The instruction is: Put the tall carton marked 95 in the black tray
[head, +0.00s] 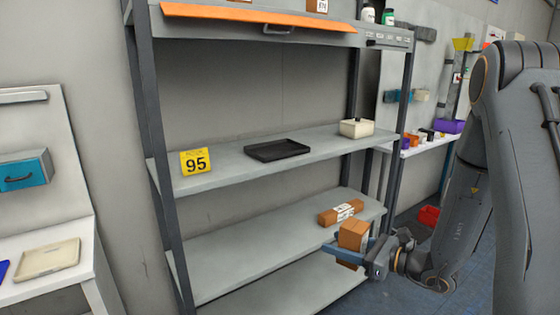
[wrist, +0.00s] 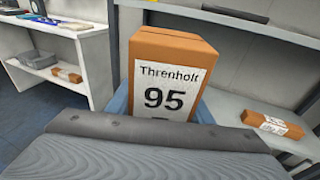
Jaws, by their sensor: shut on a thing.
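The tall carton marked 95 (wrist: 170,75) is brown with a white label reading "Threnholt 95", and it fills the middle of the wrist view. In the head view the carton (head: 353,236) is upright in my gripper (head: 350,252), which is shut on it in front of the lower shelves. The black tray (head: 277,150) lies empty on the middle shelf in the head view. It is above and to the left of my gripper. The lower part of the carton is hidden in the wrist view.
A flat brown carton (head: 341,212) lies on the shelf below. A grey upright post (head: 405,110) bounds the rack's right side.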

